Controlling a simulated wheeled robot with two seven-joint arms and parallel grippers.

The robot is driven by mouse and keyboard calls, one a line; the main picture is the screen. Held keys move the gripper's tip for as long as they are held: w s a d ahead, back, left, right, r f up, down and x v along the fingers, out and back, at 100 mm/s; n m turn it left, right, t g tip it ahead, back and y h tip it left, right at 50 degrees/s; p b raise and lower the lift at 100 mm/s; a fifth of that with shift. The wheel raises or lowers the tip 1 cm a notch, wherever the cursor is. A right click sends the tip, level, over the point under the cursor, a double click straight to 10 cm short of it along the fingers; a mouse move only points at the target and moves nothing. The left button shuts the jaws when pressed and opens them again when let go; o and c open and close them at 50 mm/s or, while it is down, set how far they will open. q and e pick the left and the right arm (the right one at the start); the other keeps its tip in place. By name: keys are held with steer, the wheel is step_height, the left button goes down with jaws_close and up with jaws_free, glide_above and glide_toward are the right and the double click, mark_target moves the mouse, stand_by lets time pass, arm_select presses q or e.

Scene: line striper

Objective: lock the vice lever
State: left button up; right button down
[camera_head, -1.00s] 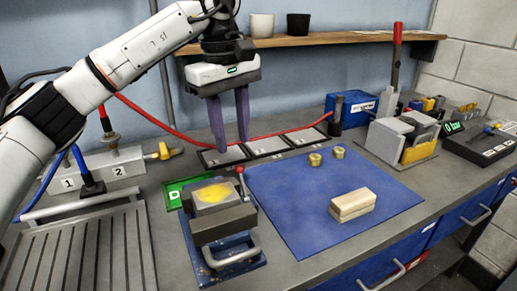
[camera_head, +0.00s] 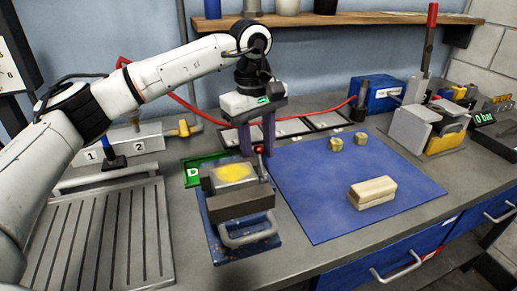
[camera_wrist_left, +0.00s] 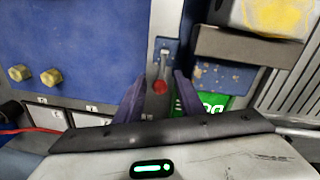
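The vice (camera_head: 240,206) stands on the bench on a worn blue base, with a yellow-marked block (camera_head: 232,172) at its top and a grey handle in front. Its lever has a red knob (camera_head: 259,150). In the left wrist view the lever (camera_wrist_left: 163,62) and red knob (camera_wrist_left: 160,87) show between my fingers. My left gripper (camera_head: 256,148) points down behind the vice with its purple fingers apart. In the left wrist view the open fingers (camera_wrist_left: 159,82) stand on either side of the knob, with gaps. I cannot tell their exact height against it. My right gripper is not in view.
A blue mat (camera_head: 335,205) right of the vice holds a wooden block (camera_head: 372,192) and two brass pieces (camera_head: 336,144). A green tray (camera_head: 194,172) lies behind the vice. A slotted plate (camera_head: 95,235) is at left. A red hose (camera_head: 190,104) runs along the back.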

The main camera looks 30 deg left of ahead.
arm_select(q)
jaws_close()
